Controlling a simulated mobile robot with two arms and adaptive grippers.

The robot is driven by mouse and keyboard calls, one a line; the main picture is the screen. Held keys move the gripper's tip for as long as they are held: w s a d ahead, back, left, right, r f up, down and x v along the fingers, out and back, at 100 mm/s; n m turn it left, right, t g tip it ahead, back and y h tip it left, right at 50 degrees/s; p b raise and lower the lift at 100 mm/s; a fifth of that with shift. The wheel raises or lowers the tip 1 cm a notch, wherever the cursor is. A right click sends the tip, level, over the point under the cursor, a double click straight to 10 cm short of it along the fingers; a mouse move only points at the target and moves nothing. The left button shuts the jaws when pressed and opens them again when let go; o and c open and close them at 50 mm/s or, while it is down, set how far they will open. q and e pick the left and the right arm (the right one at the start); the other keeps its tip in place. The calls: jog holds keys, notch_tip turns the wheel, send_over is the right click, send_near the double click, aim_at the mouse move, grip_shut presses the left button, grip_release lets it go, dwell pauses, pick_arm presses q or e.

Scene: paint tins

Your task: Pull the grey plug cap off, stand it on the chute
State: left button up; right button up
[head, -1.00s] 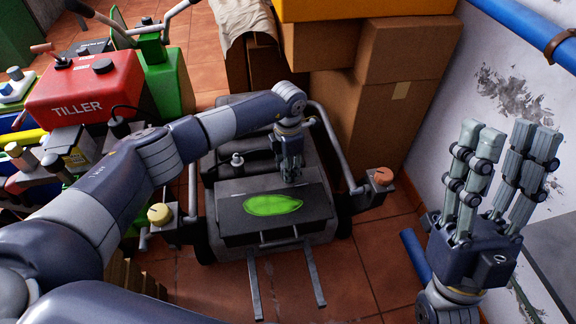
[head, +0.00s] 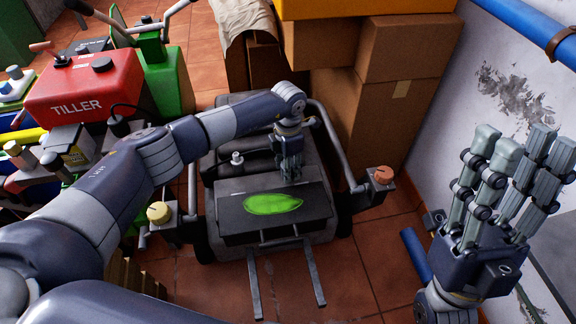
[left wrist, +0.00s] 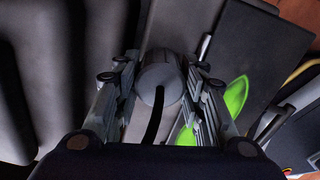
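A dark grey machine has a flat chute panel (head: 228,212) with a green leaf mark (head: 272,203), which also shows in the left wrist view (left wrist: 236,96). My left gripper (head: 290,176) points down just behind this panel. In the left wrist view, a round grey part that looks like the plug cap (left wrist: 160,70) lies between the fingers of my left gripper (left wrist: 162,88). The fingers lie close along both sides of it; whether they press on it I cannot tell. My right gripper (head: 508,150) is raised at the right, open and empty.
A red tiller (head: 85,88) and green machine (head: 165,85) stand at the left. Cardboard boxes (head: 405,85) are stacked behind. Yellow (head: 160,213) and orange (head: 383,175) knobs flank the panel.

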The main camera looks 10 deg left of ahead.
pick_arm(q)
jog(key=o, duration=0.3)
jog(key=shift+o, duration=0.2)
notch_tip(320, 180, up, 12)
dwell(0.4)
dwell(0.3)
